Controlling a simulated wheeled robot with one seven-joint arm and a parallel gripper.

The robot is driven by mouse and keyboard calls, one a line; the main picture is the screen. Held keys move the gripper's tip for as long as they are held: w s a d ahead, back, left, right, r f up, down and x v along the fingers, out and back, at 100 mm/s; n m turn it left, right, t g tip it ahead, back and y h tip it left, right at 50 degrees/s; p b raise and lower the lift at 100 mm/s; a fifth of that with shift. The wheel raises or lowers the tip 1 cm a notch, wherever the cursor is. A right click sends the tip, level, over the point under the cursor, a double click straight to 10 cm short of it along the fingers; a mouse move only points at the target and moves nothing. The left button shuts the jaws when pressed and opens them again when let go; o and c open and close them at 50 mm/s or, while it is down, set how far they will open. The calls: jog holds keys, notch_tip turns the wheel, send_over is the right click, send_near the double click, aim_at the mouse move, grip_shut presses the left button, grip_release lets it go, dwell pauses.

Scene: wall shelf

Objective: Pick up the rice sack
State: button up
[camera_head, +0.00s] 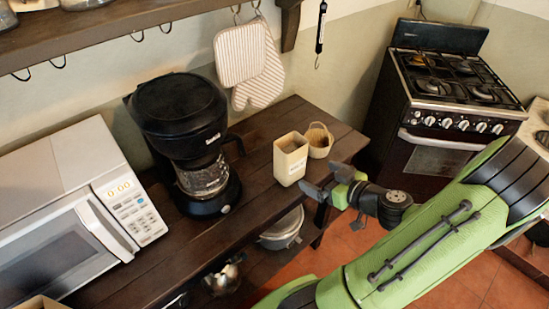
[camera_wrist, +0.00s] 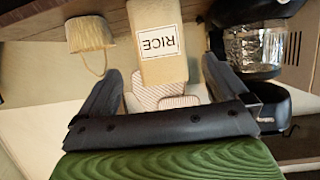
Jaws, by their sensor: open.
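The rice sack (camera_head: 290,160) is a cream, box-like bag standing upright near the right end of the dark wooden counter. In the wrist view the rice sack (camera_wrist: 158,50) shows its "RICE" label upside down, ahead of and between my fingers. My gripper (camera_head: 327,182) is open and empty, close to the right front of the sack near the counter's edge. In the wrist view the fingers of my gripper (camera_wrist: 162,70) spread to either side of the sack. I cannot tell whether either finger touches it.
A small woven basket (camera_head: 319,140) stands just behind and right of the sack. A black coffee maker (camera_head: 184,130) stands to the left, beyond bare counter (camera_head: 252,190). A microwave (camera_head: 75,205) is at far left. Mitts (camera_head: 240,55) hang above; a pot (camera_head: 283,230) sits below.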

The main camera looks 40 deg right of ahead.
aim_at(291, 136)
jog(key=x, duration=1.4)
jog(key=shift+d, duration=0.15)
jog(key=shift+s, duration=0.15)
jog(key=c, duration=1)
notch_tip(291, 136, up, 10)
jog(key=shift+p, duration=1.2)
